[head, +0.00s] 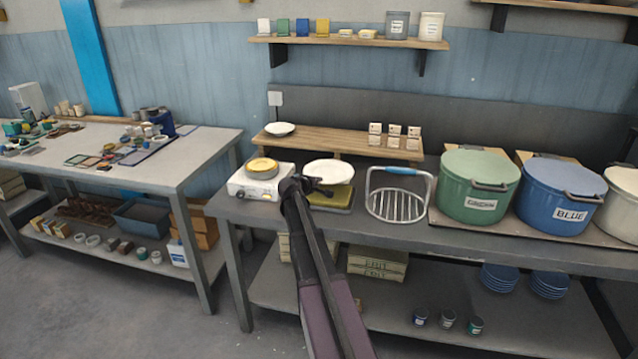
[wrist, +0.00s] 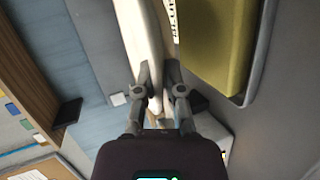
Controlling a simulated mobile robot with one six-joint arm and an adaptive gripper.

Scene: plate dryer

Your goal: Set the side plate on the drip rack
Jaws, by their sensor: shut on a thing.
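A white side plate (head: 328,171) is in my gripper (head: 314,186), above the dark bench. In the wrist view the plate (wrist: 147,40) shows nearly edge-on, with its rim between the two fingertips of my gripper (wrist: 159,78). The plate is over or just behind a yellow-green pad in a grey tray (head: 333,198); the head view does not show whether they touch. In the wrist view a gap shows between the plate and the pad (wrist: 215,40). A wire rack with a blue handle (head: 399,204), which looks like the drip rack, stands to the right.
A white appliance with a yellow dish (head: 261,180) stands left of my gripper. Another white plate (head: 280,129) lies on the low wooden shelf (head: 340,142) behind. A green pot (head: 478,188) and a blue pot (head: 560,197) stand right of the wire rack.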

